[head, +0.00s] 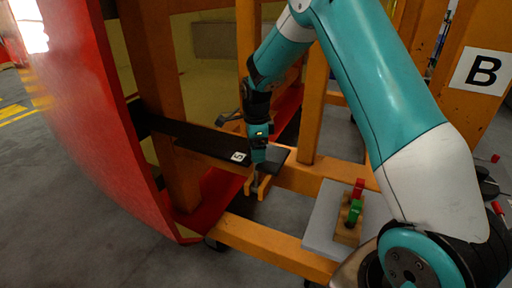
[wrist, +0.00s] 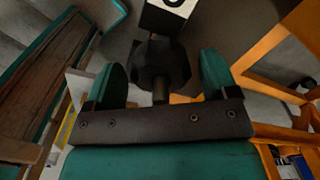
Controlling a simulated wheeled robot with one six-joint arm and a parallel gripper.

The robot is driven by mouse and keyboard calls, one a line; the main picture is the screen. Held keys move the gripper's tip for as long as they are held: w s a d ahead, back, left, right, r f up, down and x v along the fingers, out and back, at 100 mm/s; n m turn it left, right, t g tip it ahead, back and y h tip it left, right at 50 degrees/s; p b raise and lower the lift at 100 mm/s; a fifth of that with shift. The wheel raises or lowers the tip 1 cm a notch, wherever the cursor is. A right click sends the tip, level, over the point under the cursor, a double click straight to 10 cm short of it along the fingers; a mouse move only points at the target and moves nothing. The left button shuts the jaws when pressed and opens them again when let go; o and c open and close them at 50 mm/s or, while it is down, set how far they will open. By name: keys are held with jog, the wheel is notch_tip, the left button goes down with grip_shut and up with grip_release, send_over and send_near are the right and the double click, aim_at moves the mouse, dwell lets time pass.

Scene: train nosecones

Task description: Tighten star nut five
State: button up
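Star nut five is a dark, lobed knob (wrist: 158,66) on a short stem, in the middle of the wrist view. A white label (wrist: 165,17) with a partly cut-off black mark is just beyond it. My gripper (wrist: 163,78) has one teal finger on each side of the nut, with a narrow gap showing on both sides. The fingers look open around the nut, not pressed on it. In the head view my gripper (head: 258,162) points down at the end of a black bar (head: 190,138) with a white "5" label (head: 238,157). The nut is hard to make out there.
A large red curved shell (head: 85,110) stands on the left. Orange frame beams (head: 262,240) surround the work spot. A grey plate (head: 322,215) holds a wooden block with red and green parts (head: 352,212). A "B" sign (head: 482,71) is on a right post.

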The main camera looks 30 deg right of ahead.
notch_tip(320, 180, up, 18)
jog(key=b, duration=0.2)
jog(key=shift+f, duration=0.25)
